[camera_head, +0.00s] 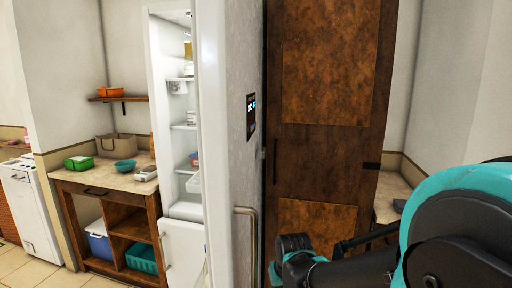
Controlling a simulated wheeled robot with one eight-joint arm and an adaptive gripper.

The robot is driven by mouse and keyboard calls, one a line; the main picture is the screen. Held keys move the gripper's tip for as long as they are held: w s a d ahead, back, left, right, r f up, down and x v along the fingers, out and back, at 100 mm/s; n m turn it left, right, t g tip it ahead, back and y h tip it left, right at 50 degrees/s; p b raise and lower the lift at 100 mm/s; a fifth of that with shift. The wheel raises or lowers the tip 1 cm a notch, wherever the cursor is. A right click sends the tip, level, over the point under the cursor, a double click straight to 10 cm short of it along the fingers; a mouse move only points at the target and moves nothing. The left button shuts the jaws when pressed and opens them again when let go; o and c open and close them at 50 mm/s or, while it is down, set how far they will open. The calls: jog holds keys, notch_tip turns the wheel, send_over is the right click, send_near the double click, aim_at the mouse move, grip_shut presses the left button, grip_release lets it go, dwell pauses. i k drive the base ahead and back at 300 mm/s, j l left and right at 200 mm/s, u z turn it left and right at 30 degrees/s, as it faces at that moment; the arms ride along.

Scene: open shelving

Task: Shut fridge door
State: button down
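The fridge door (226,120) stands open, seen almost edge-on in the head view. Its grey outer face carries a small dark display (251,117) and a vertical metal handle (254,245) low down. The white fridge interior (182,150) shows left of the door, with shelves and a few items. The door hides the right part of the interior. The dark end of my arm, with my gripper (291,262), is at the bottom, right of the handle and seemingly apart from it. Its fingers cannot be made out clearly, and no held object shows.
A tall brown wooden door (325,110) stands behind the fridge door. At left is a wooden counter (108,183) with a green container (79,163), a teal bowl (125,166) and a basket (116,146). A wall shelf (118,99) holds an orange bowl (110,92). Tiled floor shows lower left.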

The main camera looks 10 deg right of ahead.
aim_at(226, 36)
jog(key=k+l, duration=0.15)
jog(key=l, duration=0.2)
jog(key=k+z, duration=0.1)
jog(key=k, duration=0.3)
jog(key=k+l+z, duration=0.1)
jog(key=k, duration=0.25)
